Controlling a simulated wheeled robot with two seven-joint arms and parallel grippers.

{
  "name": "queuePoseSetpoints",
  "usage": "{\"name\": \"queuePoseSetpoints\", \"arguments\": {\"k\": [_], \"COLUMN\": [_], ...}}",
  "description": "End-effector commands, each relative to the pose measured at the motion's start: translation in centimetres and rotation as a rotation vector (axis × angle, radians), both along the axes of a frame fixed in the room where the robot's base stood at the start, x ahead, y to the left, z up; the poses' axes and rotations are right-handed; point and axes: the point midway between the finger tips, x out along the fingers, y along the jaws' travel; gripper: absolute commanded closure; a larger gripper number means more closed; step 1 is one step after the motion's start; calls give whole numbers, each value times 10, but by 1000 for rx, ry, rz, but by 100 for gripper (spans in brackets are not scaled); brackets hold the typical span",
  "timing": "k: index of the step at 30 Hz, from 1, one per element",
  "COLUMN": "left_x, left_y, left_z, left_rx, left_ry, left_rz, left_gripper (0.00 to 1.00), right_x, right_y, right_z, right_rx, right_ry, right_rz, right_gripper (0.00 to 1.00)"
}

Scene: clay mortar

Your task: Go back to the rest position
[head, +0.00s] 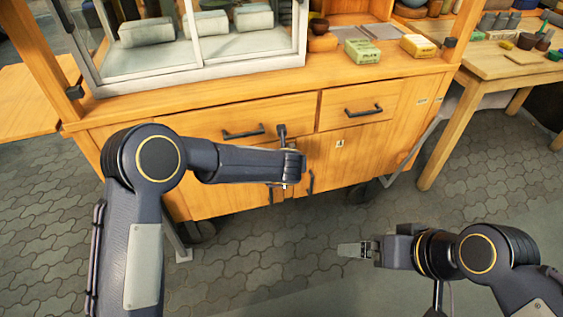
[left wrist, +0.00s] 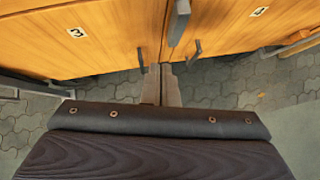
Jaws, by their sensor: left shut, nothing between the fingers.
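My left arm reaches in from the left in the head view, bent at the elbow. Its gripper (head: 285,186) is in front of the wooden cart's lower doors (head: 345,158). In the left wrist view the left gripper (left wrist: 161,72) has its two fingers together, with nothing between them. The fingers appear close to the two door handles; I cannot tell whether they touch. My right gripper (head: 352,250) is at the lower right, over the paved floor and clear of the cart. It holds nothing that I can see. Its finger gap cannot be made out from this angle.
The cart has drawer handles (head: 243,132) and door handles (head: 310,182) sticking out. A glass case (head: 180,60) and two labelled blocks (head: 362,51) stand on its top. A wooden table (head: 500,62) with small pots is at the right. The paved floor (head: 250,255) between my arms is free.

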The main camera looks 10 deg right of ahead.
Motion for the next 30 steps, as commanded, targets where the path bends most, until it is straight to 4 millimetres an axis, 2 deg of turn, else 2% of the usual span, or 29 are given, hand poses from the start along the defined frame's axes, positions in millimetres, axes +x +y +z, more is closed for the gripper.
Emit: {"name": "queuePoseSetpoints", "arguments": {"k": [3, 7, 14, 17, 20, 23, 24, 27, 30], "left_x": [-14, -22, -25, -20, -10, -8, -12, -33, -68], "left_y": [-2, -3, -3, 3, 19, 47, 60, 95, 130], "left_z": [15, 22, 26, 40, 79, 134, 155, 200, 228], "left_rx": [-1, 1, 1, 10, 51, 156, 217, 400, 611], "left_ry": [-1, 0, -2, -30, -119, -259, -318, -454, -561], "left_rz": [-1, 1, -1, -42, -169, -376, -471, -702, -923], "left_gripper": [100, 100, 100, 100, 100, 100, 100, 100, 100], "right_x": [0, 0, 0, 0, 0, 0, 0, 0, 0], "right_y": [0, 0, 0, 0, 0, 0, 0, 0, 0], "right_z": [3, 4, 4, 5, 5, 5, 5, 4, 4], "right_rx": [0, 0, 0, 0, 0, 0, 0, 0, 0], "right_ry": [0, 0, 0, 0, 0, 0, 0, 0, 0], "right_rz": [0, 0, 0, 0, 0, 0, 0, 0, 0], "right_gripper": [0, 0, 0, 0, 0, 0, 0, 0, 0]}}
